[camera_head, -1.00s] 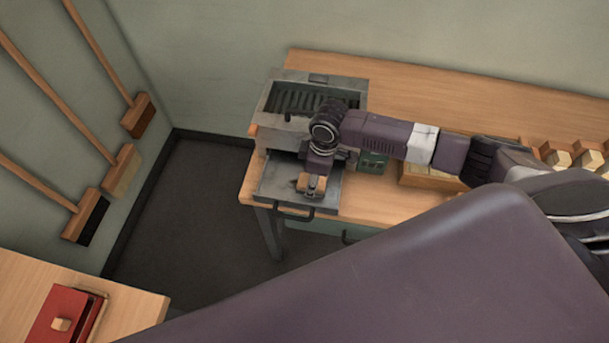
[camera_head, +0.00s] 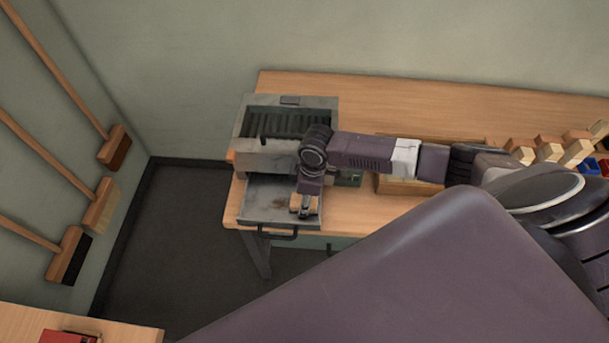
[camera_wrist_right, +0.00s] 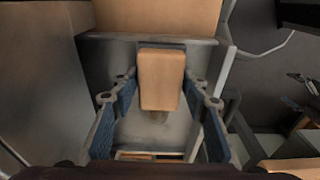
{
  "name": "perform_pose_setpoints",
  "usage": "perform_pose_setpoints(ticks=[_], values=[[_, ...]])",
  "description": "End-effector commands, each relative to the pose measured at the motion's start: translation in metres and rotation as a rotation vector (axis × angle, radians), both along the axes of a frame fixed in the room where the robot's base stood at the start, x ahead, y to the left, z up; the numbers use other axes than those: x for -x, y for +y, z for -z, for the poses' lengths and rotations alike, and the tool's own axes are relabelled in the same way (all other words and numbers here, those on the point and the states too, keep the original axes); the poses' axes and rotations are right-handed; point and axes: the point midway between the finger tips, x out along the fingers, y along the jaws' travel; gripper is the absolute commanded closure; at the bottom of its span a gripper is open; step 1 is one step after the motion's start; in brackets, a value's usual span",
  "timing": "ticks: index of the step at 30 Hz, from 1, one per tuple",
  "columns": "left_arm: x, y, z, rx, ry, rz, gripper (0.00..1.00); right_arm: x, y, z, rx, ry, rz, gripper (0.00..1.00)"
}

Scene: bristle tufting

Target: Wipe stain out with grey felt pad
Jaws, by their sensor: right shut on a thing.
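A pale wooden block (camera_wrist_right: 160,78) sits between the blue-lined fingers of my right gripper (camera_wrist_right: 160,100), which is shut on it. In the head view, the right gripper (camera_head: 304,208) holds the block over the open grey metal tray (camera_head: 256,208), near its right side. The block's underside is hidden, so I cannot see the grey felt or tell whether it touches the tray. A faint brownish stain (camera_head: 283,203) shows on the tray left of the gripper. My left gripper is not in view.
A grey metal box with a slatted top (camera_head: 290,122) stands behind the tray on the wooden bench (camera_head: 400,95). A wooden box (camera_head: 400,184) and several wooden blocks are farther right. Brooms hang on the left wall. The tray has a dark front handle (camera_head: 277,234).

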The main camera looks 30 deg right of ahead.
Motion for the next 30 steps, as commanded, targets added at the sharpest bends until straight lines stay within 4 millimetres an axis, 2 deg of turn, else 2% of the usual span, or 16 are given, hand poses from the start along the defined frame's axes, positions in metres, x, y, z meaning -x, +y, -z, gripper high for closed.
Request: perform_pose_setpoints(ticks=[7, 14, 24, 30], values=[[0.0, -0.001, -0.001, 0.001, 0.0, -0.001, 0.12, -0.012, 0.022, -0.001, -0.007, 0.0, -0.002, 0.78], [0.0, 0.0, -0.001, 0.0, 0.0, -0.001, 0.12, -0.018, 0.028, -0.001, -0.006, -0.002, -0.001, 0.78], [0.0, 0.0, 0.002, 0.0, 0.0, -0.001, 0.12, -0.033, 0.051, 0.0, -0.008, -0.003, -0.001, 0.78], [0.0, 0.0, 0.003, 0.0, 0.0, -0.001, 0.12, -0.037, 0.057, 0.0, -0.007, -0.002, -0.001, 0.78]])
